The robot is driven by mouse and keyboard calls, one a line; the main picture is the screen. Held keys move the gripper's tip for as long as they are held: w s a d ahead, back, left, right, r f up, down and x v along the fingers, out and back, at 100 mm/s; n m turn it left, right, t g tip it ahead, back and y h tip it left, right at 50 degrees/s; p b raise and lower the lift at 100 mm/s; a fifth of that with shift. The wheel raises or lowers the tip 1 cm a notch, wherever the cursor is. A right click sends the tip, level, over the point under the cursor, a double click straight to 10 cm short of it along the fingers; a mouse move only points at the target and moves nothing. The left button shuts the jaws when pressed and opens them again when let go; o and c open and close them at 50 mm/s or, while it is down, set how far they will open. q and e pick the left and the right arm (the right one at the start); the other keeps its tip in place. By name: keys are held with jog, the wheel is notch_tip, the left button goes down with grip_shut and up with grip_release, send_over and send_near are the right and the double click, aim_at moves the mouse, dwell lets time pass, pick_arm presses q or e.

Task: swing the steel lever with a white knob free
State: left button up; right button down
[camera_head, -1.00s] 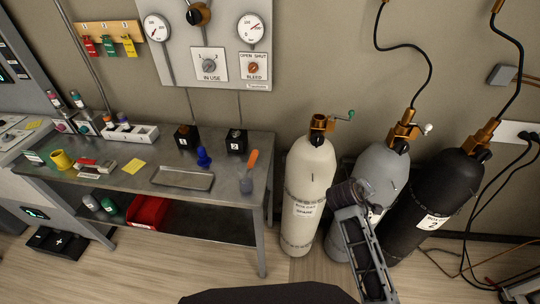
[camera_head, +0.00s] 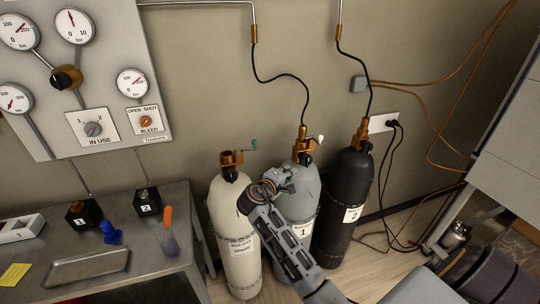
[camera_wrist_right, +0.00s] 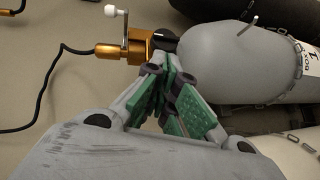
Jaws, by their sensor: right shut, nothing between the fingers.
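The steel lever with the white knob (camera_head: 320,138) is on the brass yoke (camera_head: 302,146) atop the grey cylinder (camera_head: 306,205). In the right wrist view the lever (camera_wrist_right: 125,30) stands out from the yoke (camera_wrist_right: 130,48), its white knob at the upper end. My right gripper (camera_head: 293,170) is in front of the grey cylinder's shoulder, just below the yoke. In the right wrist view its green-padded fingers (camera_wrist_right: 169,62) are together and empty, close to the black valve neck and apart from the lever. My left gripper is out of view.
A cream cylinder (camera_head: 232,220) with a green-knobbed lever (camera_head: 254,144) stands left, a black cylinder (camera_head: 346,190) right. Black hoses (camera_head: 280,80) run up the wall. A metal bench (camera_head: 165,250) is at left; a gauge panel (camera_head: 100,95) hangs above.

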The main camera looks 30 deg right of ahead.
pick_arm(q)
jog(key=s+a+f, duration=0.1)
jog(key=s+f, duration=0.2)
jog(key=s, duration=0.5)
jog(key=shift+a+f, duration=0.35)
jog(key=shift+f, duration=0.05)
pick_arm(e)
jog(key=w+r+h, duration=0.2)
jog(key=w+r, duration=0.1)
jog(key=r, duration=0.3)
jog(key=shift+d+r+n+h, duration=0.2)
jog(key=shift+d+n+h, duration=0.1)
jog(key=shift+d, duration=0.05)
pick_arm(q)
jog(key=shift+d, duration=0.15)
pick_arm(e)
jog(key=shift+w, duration=0.1)
